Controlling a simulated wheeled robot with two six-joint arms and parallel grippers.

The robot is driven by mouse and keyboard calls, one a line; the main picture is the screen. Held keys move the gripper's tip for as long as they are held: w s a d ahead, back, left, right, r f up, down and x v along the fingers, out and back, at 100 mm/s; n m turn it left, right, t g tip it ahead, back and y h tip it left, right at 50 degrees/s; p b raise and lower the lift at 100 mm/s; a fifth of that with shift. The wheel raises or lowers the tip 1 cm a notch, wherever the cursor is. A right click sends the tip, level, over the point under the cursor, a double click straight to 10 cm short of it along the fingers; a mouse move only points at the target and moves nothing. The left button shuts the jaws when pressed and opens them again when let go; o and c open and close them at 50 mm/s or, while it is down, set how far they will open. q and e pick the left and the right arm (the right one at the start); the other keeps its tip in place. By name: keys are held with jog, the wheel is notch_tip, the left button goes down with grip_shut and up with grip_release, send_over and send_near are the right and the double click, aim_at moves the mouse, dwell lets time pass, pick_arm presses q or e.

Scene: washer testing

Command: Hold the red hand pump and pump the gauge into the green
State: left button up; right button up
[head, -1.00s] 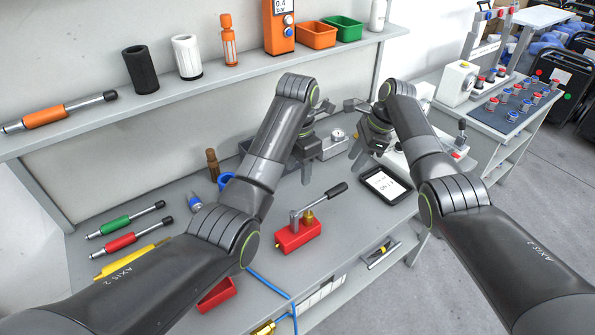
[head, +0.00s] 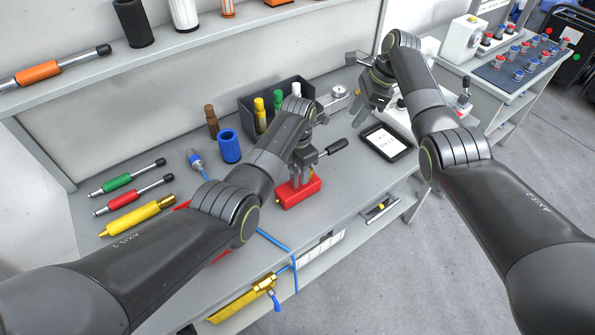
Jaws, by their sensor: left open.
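The red hand pump (head: 312,192) sits on the bench near its front edge, its black-gripped lever (head: 334,147) pointing up and to the right. My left gripper (head: 302,176) is open, pointing down over the pump, with its fingers around or just in front of the pump's upper part. I cannot tell whether they touch it. A small round gauge (head: 339,91) stands at the back of the bench; its needle and colours are too small to read. My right gripper (head: 359,103) is at the back right, apart from the pump; its finger gap is unclear.
A dark bin (head: 292,92) with coloured items stands behind my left arm. A blue cylinder (head: 229,146) and a brown bottle (head: 211,121) are left of it. A tablet (head: 387,142) lies right of the pump. Green (head: 128,176) and red (head: 134,194) handled tools lie at the left.

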pick_arm(q)
jog(key=shift+f, duration=0.8)
grip_shut()
